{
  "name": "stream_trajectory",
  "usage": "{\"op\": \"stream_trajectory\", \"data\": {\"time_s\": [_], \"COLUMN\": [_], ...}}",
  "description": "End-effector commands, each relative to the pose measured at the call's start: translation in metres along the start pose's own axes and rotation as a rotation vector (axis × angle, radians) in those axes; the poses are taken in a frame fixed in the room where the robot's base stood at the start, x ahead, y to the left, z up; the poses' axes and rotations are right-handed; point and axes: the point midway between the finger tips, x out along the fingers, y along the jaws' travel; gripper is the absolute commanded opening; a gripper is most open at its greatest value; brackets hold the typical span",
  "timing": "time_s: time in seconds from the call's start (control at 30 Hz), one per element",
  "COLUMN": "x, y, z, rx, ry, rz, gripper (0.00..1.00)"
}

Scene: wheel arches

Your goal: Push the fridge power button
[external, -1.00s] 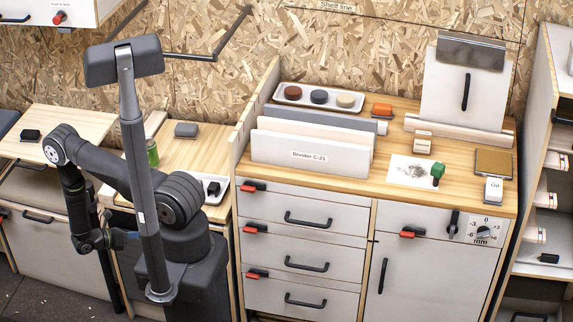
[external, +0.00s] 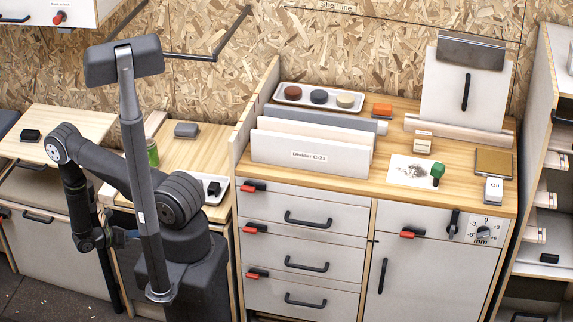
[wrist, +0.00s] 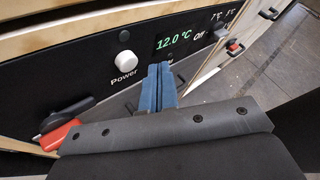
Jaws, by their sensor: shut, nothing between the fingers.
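The fridge's black control panel (wrist: 90,62) fills the upper left of the wrist view. Its round white power button (wrist: 125,60), labelled "Power", stands out from the panel, with a small dark round spot above it. My gripper (wrist: 160,70) is shut and empty, its blue fingers together. The fingertips lie just right of the button and below the lit display (wrist: 174,41), which reads 12.0 °C. They are apart from the button in the picture; I cannot tell whether they touch the panel. In the external view my gripper (external: 121,237) is small and partly hidden by my arm.
A red and black latch handle (wrist: 62,127) juts out at the lower left of the panel. A dial (wrist: 220,32) with "Off" beside it sits right of the display. Open floor (wrist: 275,65) shows to the right. A grey counter unit (external: 300,220) stands right of my arm.

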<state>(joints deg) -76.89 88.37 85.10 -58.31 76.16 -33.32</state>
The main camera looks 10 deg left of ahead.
Motion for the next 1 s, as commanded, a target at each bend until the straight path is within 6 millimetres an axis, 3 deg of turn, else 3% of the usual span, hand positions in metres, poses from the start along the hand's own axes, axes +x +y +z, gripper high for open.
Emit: {"op": "stream_trajectory", "data": {"time_s": [1.0], "x": [0.0058], "y": [0.0044], "z": [0.0043], "rx": [0.000], "ry": [-0.001], "rz": [0.001], "gripper": [0.00]}}
